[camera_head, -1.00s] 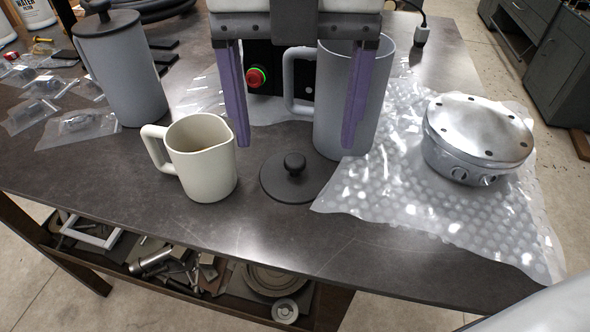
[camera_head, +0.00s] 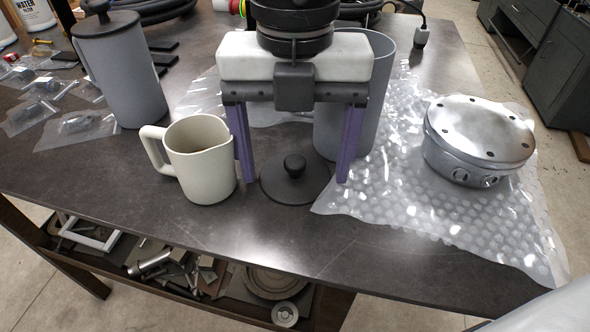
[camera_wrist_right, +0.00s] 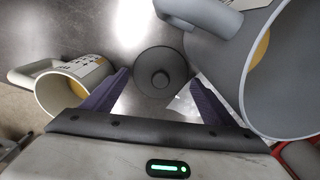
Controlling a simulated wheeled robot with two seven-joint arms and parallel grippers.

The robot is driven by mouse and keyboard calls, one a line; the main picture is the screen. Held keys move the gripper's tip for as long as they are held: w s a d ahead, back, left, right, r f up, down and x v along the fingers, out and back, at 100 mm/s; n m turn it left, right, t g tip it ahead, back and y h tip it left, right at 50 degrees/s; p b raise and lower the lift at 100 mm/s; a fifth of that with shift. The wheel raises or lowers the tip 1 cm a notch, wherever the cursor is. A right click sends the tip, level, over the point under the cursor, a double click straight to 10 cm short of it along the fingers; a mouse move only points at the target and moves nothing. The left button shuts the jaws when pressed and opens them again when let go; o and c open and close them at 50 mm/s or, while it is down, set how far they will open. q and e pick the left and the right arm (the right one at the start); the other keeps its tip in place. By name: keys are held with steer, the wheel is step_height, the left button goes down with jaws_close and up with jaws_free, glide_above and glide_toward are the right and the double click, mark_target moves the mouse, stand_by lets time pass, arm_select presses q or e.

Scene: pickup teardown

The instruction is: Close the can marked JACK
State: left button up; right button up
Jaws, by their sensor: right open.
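A dark round lid (camera_head: 296,186) with a knob lies flat on the table. A tall grey can (camera_head: 372,100) with an open top stands behind it, partly hidden by my right gripper; it also shows in the wrist view (camera_wrist_right: 262,75). I cannot read a name on it. Another grey can (camera_head: 125,80), with a dark lid on, stands at the left. My right gripper (camera_head: 295,178) is open and pointing down, its purple fingers on either side of the lid. In the wrist view the lid (camera_wrist_right: 160,62) shows between the fingertips. My left gripper is not in view.
A cream jug (camera_head: 203,165) stands close to the left finger. A round metal housing (camera_head: 478,135) sits on bubble wrap (camera_head: 430,215) at the right. Small bagged parts (camera_head: 85,122) lie at the left. The table's front strip is clear.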

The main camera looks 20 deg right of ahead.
mark_target(295, 164)
steer(key=c, duration=0.8)
steer(key=shift+r, duration=0.1)
step_height(295, 164, up, 18)
steer(key=p, duration=0.2)
stand_by(0.4)
